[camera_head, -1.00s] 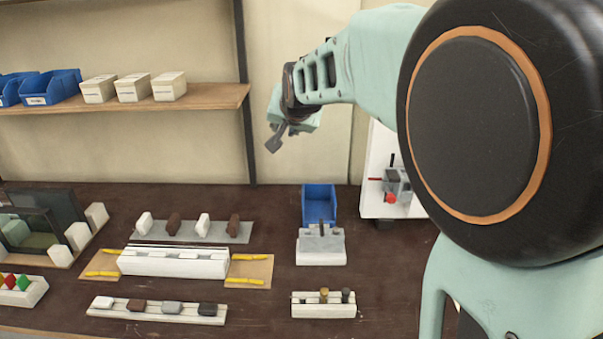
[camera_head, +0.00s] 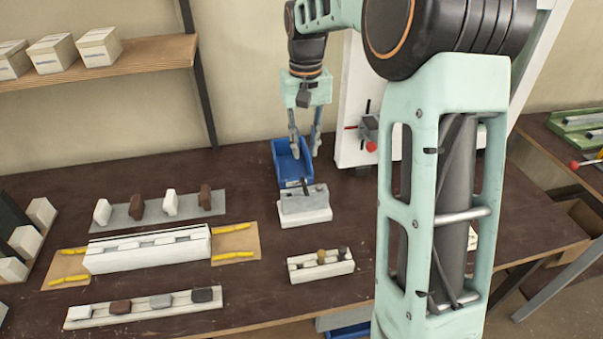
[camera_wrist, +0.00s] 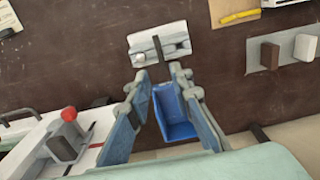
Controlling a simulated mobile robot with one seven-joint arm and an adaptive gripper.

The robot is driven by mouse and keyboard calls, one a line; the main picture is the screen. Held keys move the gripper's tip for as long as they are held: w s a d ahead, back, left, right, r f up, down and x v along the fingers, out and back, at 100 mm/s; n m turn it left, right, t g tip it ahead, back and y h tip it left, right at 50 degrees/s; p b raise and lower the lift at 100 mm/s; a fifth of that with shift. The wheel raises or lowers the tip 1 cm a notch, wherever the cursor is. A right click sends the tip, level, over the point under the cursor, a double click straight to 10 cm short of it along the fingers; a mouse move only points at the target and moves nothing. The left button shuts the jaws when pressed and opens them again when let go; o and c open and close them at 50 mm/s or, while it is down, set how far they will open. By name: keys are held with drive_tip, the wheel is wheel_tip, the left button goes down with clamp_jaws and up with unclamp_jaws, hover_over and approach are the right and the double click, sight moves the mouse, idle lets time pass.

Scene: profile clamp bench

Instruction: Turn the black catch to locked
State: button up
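A small grey block on a white base (camera_head: 305,207) stands on the bench in front of the blue bin. A short black lever (camera_head: 304,186) sticks up from it and looks like the catch; its locked or unlocked side cannot be read. In the wrist view the block (camera_wrist: 172,36) lies just beyond my fingertips, with the dark lever (camera_wrist: 158,46) on its top. My gripper (camera_head: 305,148) points down above and behind the block, over the blue bin. In the wrist view my gripper (camera_wrist: 159,72) has its fingers apart with nothing between them.
The blue bin (camera_head: 288,163) stands close under my fingers. A white panel (camera_head: 353,85) with a grey clamp and red knob (camera_head: 371,146) stands to the right. A white rack with pegs (camera_head: 320,265) lies in front. A long white profile holder (camera_head: 150,250) is to the left.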

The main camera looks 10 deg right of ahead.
sight(305, 184)
wheel_tip(305, 184, down, 10)
idle(0.4)
clamp_jaws()
